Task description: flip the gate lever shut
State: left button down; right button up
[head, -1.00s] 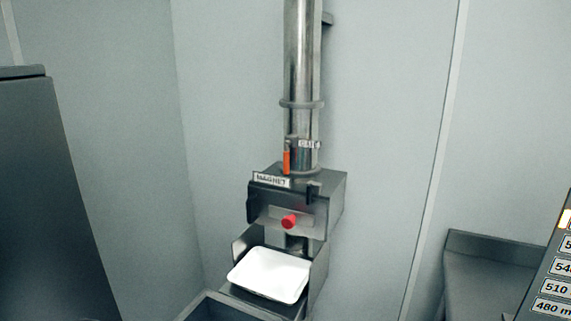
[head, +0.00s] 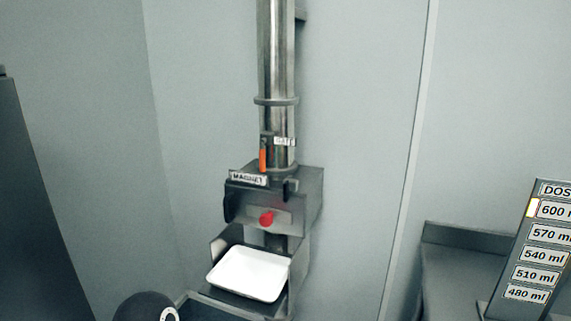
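The gate lever (head: 263,159) is a small orange handle on the lower part of the vertical steel pipe (head: 277,60). It hangs straight down, beside a small white label (head: 284,141) whose text is hard to read. Below it is the magnet housing (head: 299,189), a grey metal box with a sign reading MAGNET (head: 248,179) and a red knob (head: 266,218) on its front. Neither of my grippers can be made out in the head view.
A white tray (head: 248,274) sits in the open metal bay under the housing. A dark rounded object (head: 145,308) is at the bottom edge. A dose board (head: 540,245) stands at right by a grey counter (head: 450,270). A dark cabinet (head: 30,220) is at left.

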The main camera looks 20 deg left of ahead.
aim_at(262, 151)
jog(key=u, duration=0.1)
jog(key=k, duration=0.95)
jog(key=u, duration=0.4)
jog(key=i, duration=1)
